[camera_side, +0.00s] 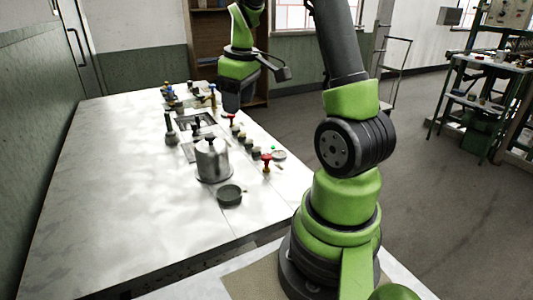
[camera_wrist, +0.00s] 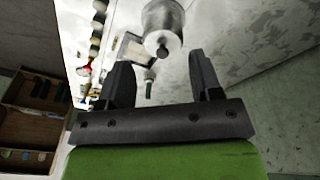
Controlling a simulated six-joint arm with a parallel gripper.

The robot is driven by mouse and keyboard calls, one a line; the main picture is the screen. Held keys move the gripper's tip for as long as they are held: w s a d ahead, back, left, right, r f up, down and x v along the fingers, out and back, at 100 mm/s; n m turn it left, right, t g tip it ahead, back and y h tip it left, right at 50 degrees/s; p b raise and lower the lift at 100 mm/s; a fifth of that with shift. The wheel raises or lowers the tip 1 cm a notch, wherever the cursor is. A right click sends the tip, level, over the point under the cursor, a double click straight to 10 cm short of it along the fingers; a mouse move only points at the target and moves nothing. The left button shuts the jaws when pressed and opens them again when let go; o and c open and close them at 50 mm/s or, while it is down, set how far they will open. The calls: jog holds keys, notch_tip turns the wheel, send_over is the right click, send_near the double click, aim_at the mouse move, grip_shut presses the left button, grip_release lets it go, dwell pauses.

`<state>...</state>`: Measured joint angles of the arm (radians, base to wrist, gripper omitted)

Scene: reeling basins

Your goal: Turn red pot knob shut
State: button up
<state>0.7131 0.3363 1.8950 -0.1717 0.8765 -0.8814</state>
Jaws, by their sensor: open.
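A metal pot (camera_side: 212,160) with a dark lid knob stands upright on the pale table. Two red-topped knobs show in the side view: one nearer (camera_side: 266,157) at the table's right edge, one farther back (camera_side: 231,117) below my gripper. I cannot tell which one is the pot's. My gripper (camera_side: 232,104) hangs above the far part of the table, behind the pot. In the wrist view its two dark fingers (camera_wrist: 159,62) are apart with nothing held. The pot (camera_wrist: 163,22) shows beyond the fingers, and a red knob (camera_wrist: 83,68) lies left of them.
A row of small knobs (camera_side: 241,135) runs along the table's right side. A dark upright tool (camera_side: 171,135) stands left of a square recess (camera_side: 190,120). A dark shallow dish (camera_side: 230,195) sits in front of the pot. The table's left side is clear.

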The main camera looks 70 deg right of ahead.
jog(key=n+g, duration=0.1)
jog(key=g, duration=0.1)
send_over(267, 155)
notch_tip(267, 155, down, 8)
jog(key=shift+y, duration=0.4)
notch_tip(267, 155, down, 10)
jog(key=shift+a+f, duration=0.1)
jog(key=c, duration=0.9)
